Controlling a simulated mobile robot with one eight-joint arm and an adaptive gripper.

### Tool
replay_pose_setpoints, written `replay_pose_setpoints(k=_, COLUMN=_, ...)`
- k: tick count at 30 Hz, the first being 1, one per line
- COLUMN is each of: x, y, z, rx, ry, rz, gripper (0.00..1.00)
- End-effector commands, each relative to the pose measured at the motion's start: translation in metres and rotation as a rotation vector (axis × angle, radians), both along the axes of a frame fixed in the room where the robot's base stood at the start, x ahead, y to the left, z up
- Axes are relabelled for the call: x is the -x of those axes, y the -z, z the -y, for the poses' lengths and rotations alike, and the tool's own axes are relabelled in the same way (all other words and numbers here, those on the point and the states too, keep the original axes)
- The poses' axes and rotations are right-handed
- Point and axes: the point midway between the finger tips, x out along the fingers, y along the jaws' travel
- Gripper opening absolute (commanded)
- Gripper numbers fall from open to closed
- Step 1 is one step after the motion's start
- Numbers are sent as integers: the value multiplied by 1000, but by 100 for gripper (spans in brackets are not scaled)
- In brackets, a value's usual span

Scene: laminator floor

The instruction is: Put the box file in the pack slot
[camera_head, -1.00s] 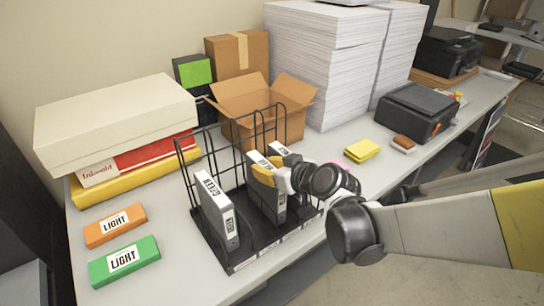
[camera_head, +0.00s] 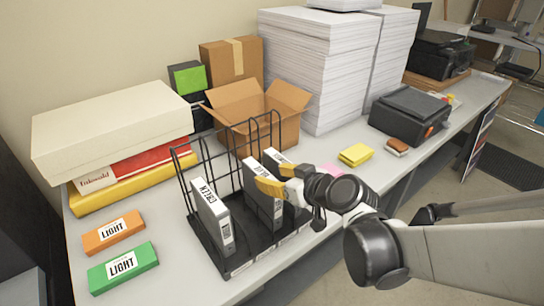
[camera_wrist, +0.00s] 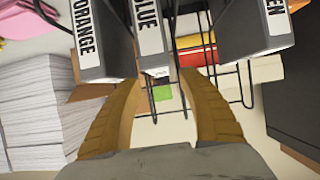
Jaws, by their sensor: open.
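A black wire rack (camera_head: 238,268) stands on the table and holds three upright grey box files. The green-labelled file (camera_head: 213,218) is in its left part. The blue-labelled file (camera_wrist: 152,40) is in the middle; it also shows in the head view (camera_head: 262,205). The orange-labelled file (camera_wrist: 98,40) is on the other side, partly hidden behind my gripper in the head view. My gripper (camera_head: 276,180) is open, its yellow fingers close to the upper front of the blue file. In the wrist view the blue file lies just beyond the fingers. The slot labels are too small to read.
Orange (camera_head: 113,232) and green (camera_head: 123,268) boxes marked LIGHT lie left of the rack. Stacked boxes (camera_head: 110,125), an open carton (camera_head: 240,125) and tall paper stacks (camera_head: 320,75) stand behind. A yellow pad (camera_head: 356,155) and a black device (camera_head: 408,115) are to the right.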

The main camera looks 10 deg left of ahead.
Motion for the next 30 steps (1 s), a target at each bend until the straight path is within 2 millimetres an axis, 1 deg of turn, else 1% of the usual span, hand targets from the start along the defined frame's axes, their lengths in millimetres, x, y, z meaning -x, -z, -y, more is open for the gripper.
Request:
replay_pose_setpoints(k=1, x=7, y=-9, z=9, rx=-1, ry=2, rz=-1, gripper=48)
replay_pose_setpoints(k=3, x=16, y=-15, z=20, rx=-1, ry=3, rz=-1, gripper=48)
replay_pose_setpoints(k=6, x=26, y=-22, z=32, rx=0, ry=1, rz=0, gripper=48)
replay_pose_setpoints(k=9, x=34, y=-26, z=39, rx=-1, ry=0, rz=-1, gripper=48)
replay_pose_setpoints(k=17, x=39, y=-28, z=48, rx=5, ry=7, rz=-7, gripper=48)
replay_pose_setpoints(k=20, x=44, y=-30, z=66, rx=25, ry=49, rz=-50, gripper=48)
replay_pose_setpoints(k=23, x=57, y=-31, z=104, rx=66, ry=149, rz=-137, gripper=48)
replay_pose_setpoints(k=24, x=65, y=-31, z=124, rx=86, ry=205, rz=-179, gripper=48)
replay_pose_setpoints(k=26, x=79, y=-30, z=156, rx=117, ry=300, rz=-243, gripper=48)
replay_pose_setpoints(k=27, x=89, y=-29, z=178, rx=137, ry=366, rz=-283, gripper=48)
replay_pose_setpoints(k=29, x=106, y=-28, z=208, rx=160, ry=469, rz=-338, gripper=48)
replay_pose_setpoints(k=30, x=117, y=-27, z=228, rx=173, ry=536, rz=-367, gripper=48)
